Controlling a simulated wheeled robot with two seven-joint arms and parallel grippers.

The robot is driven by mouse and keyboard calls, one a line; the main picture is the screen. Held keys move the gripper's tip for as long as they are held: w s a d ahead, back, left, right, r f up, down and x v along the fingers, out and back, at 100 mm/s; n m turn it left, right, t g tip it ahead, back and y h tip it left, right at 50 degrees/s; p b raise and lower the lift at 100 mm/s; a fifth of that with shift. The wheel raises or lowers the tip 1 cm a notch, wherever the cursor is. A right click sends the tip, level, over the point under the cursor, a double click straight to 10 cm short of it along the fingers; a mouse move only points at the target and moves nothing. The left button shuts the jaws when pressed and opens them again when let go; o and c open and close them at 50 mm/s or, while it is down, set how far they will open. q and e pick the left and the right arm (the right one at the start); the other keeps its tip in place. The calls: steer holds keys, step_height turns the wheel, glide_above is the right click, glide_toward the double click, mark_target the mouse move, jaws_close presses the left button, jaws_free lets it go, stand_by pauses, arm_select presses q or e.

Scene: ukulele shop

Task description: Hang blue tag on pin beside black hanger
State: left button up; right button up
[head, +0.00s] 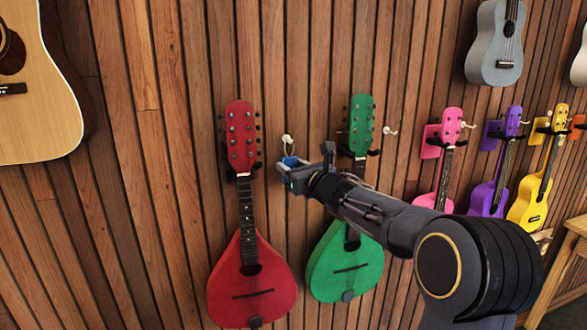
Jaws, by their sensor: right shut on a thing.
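The blue tag (290,160) is held at the tip of my right gripper (288,172), which is shut on it in front of the wall. A thin string loop rises from the tag to a white pin (287,138) on the wall. I cannot tell whether the loop is around the pin or just in front of it. The pin is between the red and green instruments. A black hanger (373,152) shows at the green instrument's neck, with another white pin (389,131) beside it. My left gripper is not in view.
The red instrument (252,280) hangs left of my right gripper. The green instrument (345,275) hangs behind my right arm. Pink (437,195), purple (490,195) and yellow (535,200) ukuleles hang farther right. A wooden table (572,250) stands at the right edge.

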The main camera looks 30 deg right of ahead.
stand_by(0.3)
steer(key=o, duration=1)
steer(key=s+d+f+m+g+h+b, duration=0.1)
steer(key=s+f+m+g+h+b, duration=0.2)
steer(key=s+m, duration=0.9)
steer(key=s+a+f+m+g+y, duration=0.2)
steer(key=s+a+f+m+g, duration=0.1)
steer(key=s+a+f+m, duration=0.3)
steer(key=s+a+f+m+g+y, duration=0.2)
steer(key=s+a+f+m, duration=0.4)
steer(key=s+m, duration=0.5)
steer(key=s+a+f+m+g+y, duration=0.2)
steer(key=s+a+f+m+g, duration=0.2)
steer(key=s+a+f+m, duration=0.3)
steer(key=shift+s+f+m, duration=0.3)
steer(key=shift+s+m, duration=0.05)
steer(key=shift+s, duration=0.3)
steer(key=shift+s+f+m, duration=0.3)
steer(key=shift+s+f, duration=0.05)
steer(key=shift+s, duration=0.3)
steer(key=shift+s+f+m, duration=0.3)
steer(key=shift+s+m, duration=0.05)
steer(key=shift+s, duration=0.3)
